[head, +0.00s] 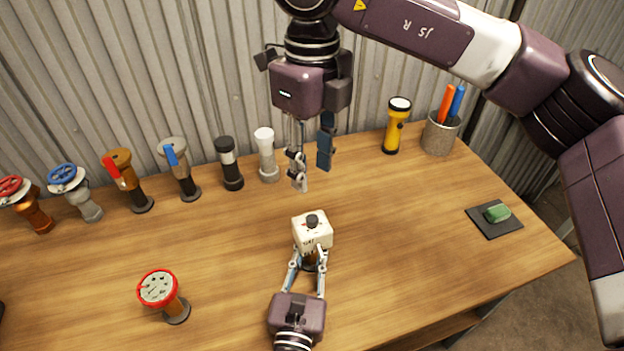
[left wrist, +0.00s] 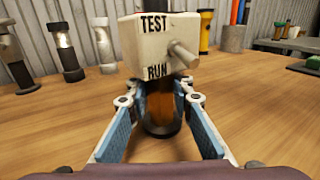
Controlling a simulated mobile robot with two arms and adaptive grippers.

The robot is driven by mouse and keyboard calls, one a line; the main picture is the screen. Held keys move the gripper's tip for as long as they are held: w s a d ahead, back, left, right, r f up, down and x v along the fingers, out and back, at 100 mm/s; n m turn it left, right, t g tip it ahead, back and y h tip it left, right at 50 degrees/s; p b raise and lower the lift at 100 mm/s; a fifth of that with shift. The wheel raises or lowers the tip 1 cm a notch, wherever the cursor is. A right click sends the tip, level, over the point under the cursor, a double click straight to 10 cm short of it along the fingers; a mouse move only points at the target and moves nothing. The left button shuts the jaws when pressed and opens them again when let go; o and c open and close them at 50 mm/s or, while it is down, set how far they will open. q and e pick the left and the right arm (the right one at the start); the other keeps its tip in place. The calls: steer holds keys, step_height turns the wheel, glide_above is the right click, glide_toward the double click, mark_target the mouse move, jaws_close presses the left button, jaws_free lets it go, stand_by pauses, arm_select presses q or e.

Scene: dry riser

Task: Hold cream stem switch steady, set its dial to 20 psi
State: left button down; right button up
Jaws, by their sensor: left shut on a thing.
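The cream stem switch (head: 312,234) stands upright near the table's middle, a cream box on a brown stem. A dark knob (head: 312,220) sits on its top with small red and dark marks around it; the dial setting is too small to read. In the left wrist view the box (left wrist: 160,45) carries the words TEST and RUN, with a pale lever stub beside them. My left gripper (head: 307,268) is shut on the stem (left wrist: 159,103) below the box. My right gripper (head: 311,168) is open and empty, pointing down above and behind the switch.
Several valves with wheels and levers, plus dark and white capped stems (head: 267,155), line the back. A red-rimmed gauge stem (head: 176,306) stands front left. A yellow flashlight (head: 394,126), pen cup (head: 440,134) and green block on a dark pad (head: 487,228) are right. Table right of the switch is clear.

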stand_by(0.4)
arm_select(q)
steer(key=c, duration=1.6)
jaws_free()
